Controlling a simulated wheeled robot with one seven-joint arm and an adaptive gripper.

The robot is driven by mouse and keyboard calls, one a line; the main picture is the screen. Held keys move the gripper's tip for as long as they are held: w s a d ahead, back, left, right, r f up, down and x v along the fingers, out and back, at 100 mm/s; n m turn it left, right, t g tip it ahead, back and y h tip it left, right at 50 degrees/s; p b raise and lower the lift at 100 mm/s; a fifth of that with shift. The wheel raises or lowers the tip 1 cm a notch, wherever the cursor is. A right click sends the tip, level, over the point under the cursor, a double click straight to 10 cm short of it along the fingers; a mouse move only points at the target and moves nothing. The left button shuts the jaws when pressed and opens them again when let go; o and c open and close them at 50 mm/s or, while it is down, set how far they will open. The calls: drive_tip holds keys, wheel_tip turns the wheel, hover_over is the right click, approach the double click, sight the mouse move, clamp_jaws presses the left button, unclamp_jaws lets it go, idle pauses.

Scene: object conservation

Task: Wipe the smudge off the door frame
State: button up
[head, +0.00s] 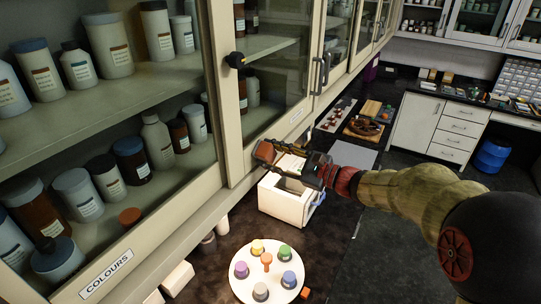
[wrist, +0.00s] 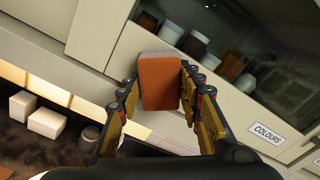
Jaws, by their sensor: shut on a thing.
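My gripper (head: 280,160) is at the lower edge of the cream cabinet door frame (head: 229,110). In the wrist view its two fingers (wrist: 160,95) are shut on an orange-brown block with a grey far side, which looks like a sponge (wrist: 160,82). The block is in front of the door frame (wrist: 98,32), which also shows in that view; I cannot tell whether they touch. I cannot make out a clear smudge. A dark round knob or spot (head: 235,60) is higher on the frame.
Glass-fronted shelves with bottles (head: 75,65) fill the left, with a "COLOURS" label (head: 106,273). A dark door handle (head: 320,75) is above my gripper. Below are a white box (head: 285,207) and a round white tray (head: 240,285) with several coloured pots. Floor is clear at right.

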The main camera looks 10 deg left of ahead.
drive_tip(key=shift+b+v, duration=0.4)
drive_tip(key=shift+v, duration=2.55)
drive_tip(key=v, duration=0.3)
drive_tip(key=shift+b+x, duration=0.8)
drive_tip(key=shift+x, duration=2.75)
drive_tip(key=shift+x, duration=0.95)
drive_tip(key=shift+w, duration=0.1)
